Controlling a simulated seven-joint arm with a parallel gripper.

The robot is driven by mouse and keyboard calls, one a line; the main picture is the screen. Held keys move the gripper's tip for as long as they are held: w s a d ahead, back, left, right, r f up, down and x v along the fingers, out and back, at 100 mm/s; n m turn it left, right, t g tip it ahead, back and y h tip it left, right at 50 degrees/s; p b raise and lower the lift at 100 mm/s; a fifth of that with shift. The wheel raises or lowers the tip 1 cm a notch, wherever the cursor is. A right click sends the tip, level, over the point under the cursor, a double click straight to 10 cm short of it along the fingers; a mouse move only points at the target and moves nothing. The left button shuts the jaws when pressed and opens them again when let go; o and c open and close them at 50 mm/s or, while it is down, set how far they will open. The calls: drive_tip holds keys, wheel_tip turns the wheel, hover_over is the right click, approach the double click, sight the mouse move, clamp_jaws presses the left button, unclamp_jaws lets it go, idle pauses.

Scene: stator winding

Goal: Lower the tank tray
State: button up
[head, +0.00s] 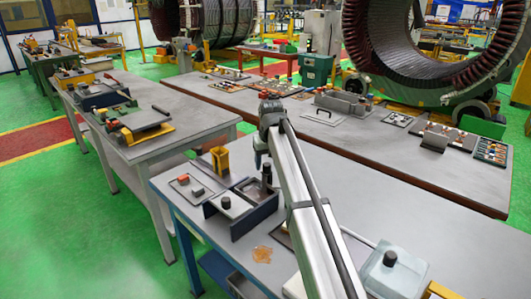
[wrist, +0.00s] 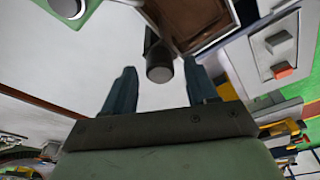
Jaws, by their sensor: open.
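My gripper (head: 261,158) is over the front bench, with its fingers pointing down. In the wrist view my gripper (wrist: 160,88) is open, its two dark fingers apart. A dark round knob (wrist: 160,72) shows between and slightly beyond the fingertips; I cannot tell whether they touch it. A pale flat surface (wrist: 90,50) lies behind it. In the head view a dark upright post (head: 266,174) stands just under my gripper. Beside it is a dark blue open tank (head: 254,215) with a pale plate bearing a black knob (head: 226,203). I cannot tell which part is the tank tray.
An amber patch (head: 262,254) lies in front. A pale box with a black knob (head: 390,258) stands at the right. My arm crosses the bench.

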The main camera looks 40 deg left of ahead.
drive_tip(key=shift+w+a+v, duration=0.1)
drive_tip(key=shift+a+v, duration=0.1)
drive_tip(key=shift+v, duration=0.85)
drive_tip(key=shift+w+a+v, duration=0.1)
drive_tip(key=shift+a+v, duration=0.05)
drive_tip(key=shift+v, duration=0.9)
drive_tip(key=shift+r, duration=0.15)
